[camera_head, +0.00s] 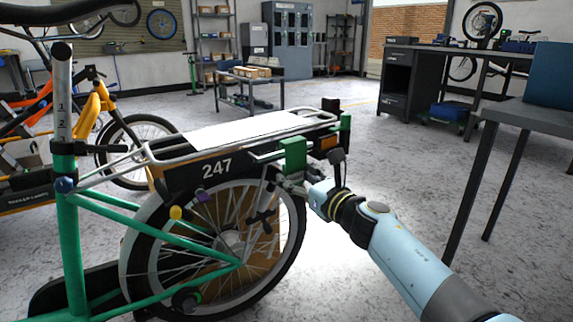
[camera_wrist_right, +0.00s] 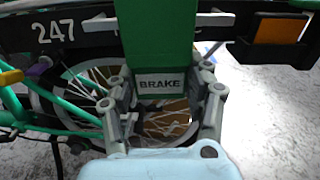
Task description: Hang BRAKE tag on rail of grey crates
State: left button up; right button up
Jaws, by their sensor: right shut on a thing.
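The green BRAKE tag (camera_head: 292,155) is upright at the rear side of the cargo bike. My right gripper (camera_head: 301,181) is shut on its lower part. In the right wrist view, the tag (camera_wrist_right: 158,35) stands between the fingers (camera_wrist_right: 162,100), with its white BRAKE label facing the camera. The silver rail (camera_head: 235,140) of the bike's rack runs just behind and above the tag. A grey bar (camera_wrist_right: 102,23) shows on both sides of it. Whether the tag touches or hooks over the bar cannot be told. I recognise no grey crates; a white flat top (camera_head: 235,131) lies on the rack. My left gripper is out of view.
The black panel numbered 247 (camera_head: 205,172) and rear wheel (camera_head: 215,240) are close by. An orange reflector (camera_wrist_right: 281,30) is right of the tag. A grey table (camera_head: 530,118) stands at the right. Bare floor (camera_head: 400,180) lies between it and the bike.

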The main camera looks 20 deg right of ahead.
aim_at(295, 176)
jog(key=shift+p+v, duration=0.35)
jog(key=shift+v, duration=2.25)
